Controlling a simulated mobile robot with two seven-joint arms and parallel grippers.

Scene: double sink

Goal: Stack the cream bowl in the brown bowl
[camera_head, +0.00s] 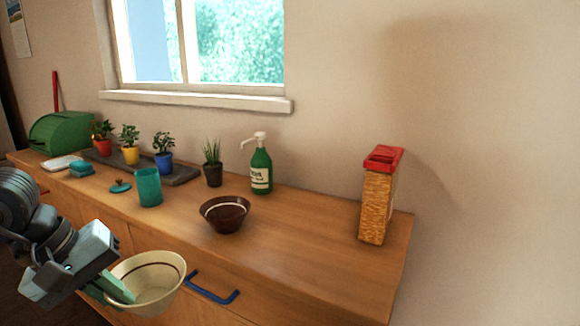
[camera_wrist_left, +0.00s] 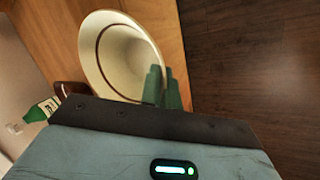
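The cream bowl (camera_head: 160,279) has a dark line inside its rim and is tilted in the air at the counter's front edge. My left gripper (camera_head: 122,290) is shut on its rim, one green finger showing inside the bowl. In the left wrist view, the cream bowl (camera_wrist_left: 118,55) fills the upper middle, with the gripper's green fingers (camera_wrist_left: 163,88) together at its rim. The brown bowl (camera_head: 225,214) stands upright and empty on the counter, behind and right of the cream bowl. A small part of the brown bowl (camera_wrist_left: 75,88) shows in the left wrist view. My right gripper is not visible.
A green soap bottle (camera_head: 261,170) and a potted plant (camera_head: 213,168) stand behind the brown bowl. A teal cup (camera_head: 149,187) is to its left. A red-topped box (camera_head: 378,195) stands right. Counter between brown bowl and box is clear. A blue handle (camera_head: 212,290) juts from the front.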

